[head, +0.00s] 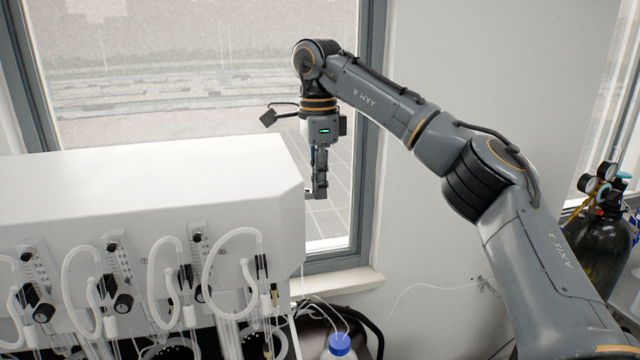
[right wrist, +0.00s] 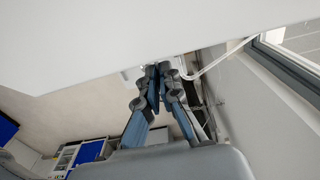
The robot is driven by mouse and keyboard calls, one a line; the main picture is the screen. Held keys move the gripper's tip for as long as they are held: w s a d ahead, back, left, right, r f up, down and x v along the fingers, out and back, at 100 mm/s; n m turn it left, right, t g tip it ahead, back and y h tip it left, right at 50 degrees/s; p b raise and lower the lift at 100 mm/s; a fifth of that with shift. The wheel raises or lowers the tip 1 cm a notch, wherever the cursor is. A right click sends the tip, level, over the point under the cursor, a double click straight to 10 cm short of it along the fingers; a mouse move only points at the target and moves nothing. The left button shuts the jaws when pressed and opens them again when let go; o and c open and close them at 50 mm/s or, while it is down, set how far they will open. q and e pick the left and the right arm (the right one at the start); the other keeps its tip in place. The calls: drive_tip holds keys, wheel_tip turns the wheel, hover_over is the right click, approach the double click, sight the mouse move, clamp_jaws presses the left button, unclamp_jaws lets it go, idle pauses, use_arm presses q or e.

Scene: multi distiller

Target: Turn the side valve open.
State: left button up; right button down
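The distiller (head: 140,190) is a large white box at the left of the head view. My right gripper (head: 318,194) points down beside its right end, close to the side wall. In the right wrist view the two fingers of my right gripper (right wrist: 159,70) are close together at the edge of the white wall. A white tube (right wrist: 215,63) runs off to the right from beside the fingertips. The side valve itself is not clearly seen; the fingers cover that spot, and I cannot tell whether they grip anything. My left gripper is not in view.
Several white looped hoses (head: 207,285) and flow meters hang on the distiller's front. A bottle with a blue cap (head: 339,344) stands low below its right end. A window (head: 200,75) is behind. A dark gas cylinder (head: 603,245) with gauges stands at the far right.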

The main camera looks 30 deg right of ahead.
drive_tip(key=shift+f, duration=0.1)
drive_tip(key=c, duration=1.6)
unclamp_jaws()
drive_tip(key=shift+o, duration=0.2)
drive_tip(key=r, duration=0.7)
drive_tip(key=shift+a, duration=0.2)
drive_tip(key=shift+d+r, duration=0.1)
drive_tip(key=shift+r, duration=0.15)
